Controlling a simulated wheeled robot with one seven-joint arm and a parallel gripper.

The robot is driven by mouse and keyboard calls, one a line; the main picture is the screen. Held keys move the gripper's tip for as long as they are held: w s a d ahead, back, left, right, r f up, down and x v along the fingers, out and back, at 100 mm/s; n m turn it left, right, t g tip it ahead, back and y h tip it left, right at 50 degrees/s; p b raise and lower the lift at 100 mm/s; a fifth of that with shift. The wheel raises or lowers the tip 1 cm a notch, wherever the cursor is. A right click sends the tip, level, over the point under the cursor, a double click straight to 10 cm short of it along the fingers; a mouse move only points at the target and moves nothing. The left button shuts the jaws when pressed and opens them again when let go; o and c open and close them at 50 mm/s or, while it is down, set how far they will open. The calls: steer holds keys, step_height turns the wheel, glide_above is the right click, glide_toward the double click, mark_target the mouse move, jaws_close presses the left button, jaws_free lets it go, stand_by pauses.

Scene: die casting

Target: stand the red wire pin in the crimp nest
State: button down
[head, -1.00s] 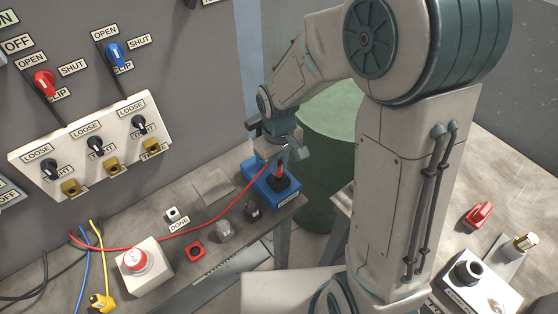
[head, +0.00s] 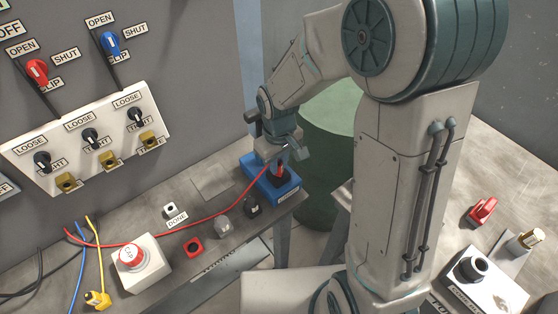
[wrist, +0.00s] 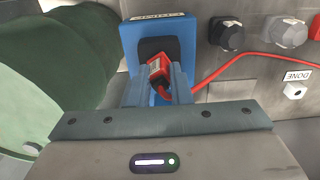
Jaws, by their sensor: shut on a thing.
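My gripper (head: 281,163) is shut on the red wire pin (wrist: 158,69), whose red head shows between the fingers in the wrist view. A red wire (head: 225,213) trails from the pin to the left across the bench. The crimp nest, a blue block (head: 258,176) with a black pad (head: 285,181), is directly under the gripper at the bench's far end. The pin (head: 281,169) looks roughly upright over the pad. Its lower tip is hidden, so I cannot tell how deep it sits in the nest.
A white box with a red button (head: 131,256) and a small DONE block (head: 170,209) stand further left. A green drum (head: 333,150) is behind the nest.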

mark_target(279, 161)
steer(key=c, duration=1.3)
jaws_free()
steer(key=shift+o, duration=0.2)
step_height(279, 161, up, 14)
steer(key=shift+f, duration=0.15)
steer(key=s+d+m+t, duration=0.3)
steer(key=s+d+m, duration=0.3)
steer(key=s+d, duration=0.6)
steer(key=shift+s+r+m, duration=0.25)
steer(key=shift+r+m, duration=0.15)
